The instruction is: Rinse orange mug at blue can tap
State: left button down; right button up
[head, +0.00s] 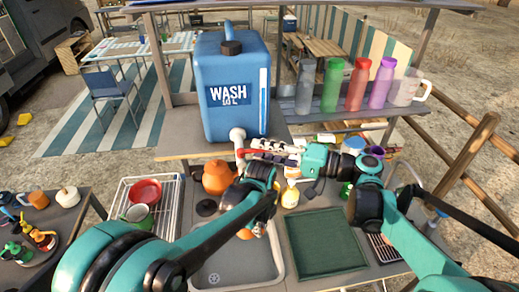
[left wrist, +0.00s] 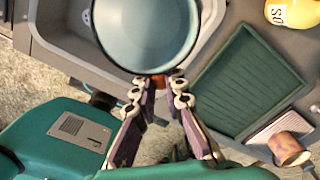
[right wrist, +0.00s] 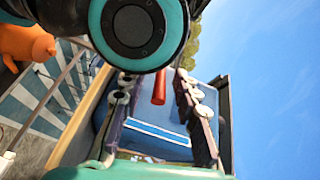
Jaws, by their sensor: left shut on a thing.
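The blue WASH can (head: 235,95) stands on the raised wooden shelf, with a white tap (head: 238,136) and a red lever (head: 243,152) at its lower front. My left gripper (left wrist: 159,90) is shut on the orange mug (left wrist: 145,30), seen from above in the left wrist view with its pale inside showing. Its orange handle is between the fingers. In the head view my left arm hides most of the mug, over the sink (head: 215,265). My right gripper (head: 270,150) is open by the tap. In the right wrist view the red lever (right wrist: 159,87) lies between its spread fingers.
A green drain mat (head: 325,242) lies right of the sink. A wire rack (head: 125,190) holding red and green dishes stands left. Several bottles (head: 358,84) and a pale mug (head: 406,90) stand on the right shelf.

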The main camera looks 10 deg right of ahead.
jog(key=shift+w+a, duration=0.3)
jog(key=shift+a, duration=0.3)
grip_shut()
jog(key=shift+w+n+g+y, duration=0.25)
jog(key=shift+n+g+y, duration=0.15)
jog(key=shift+n+g, duration=0.4)
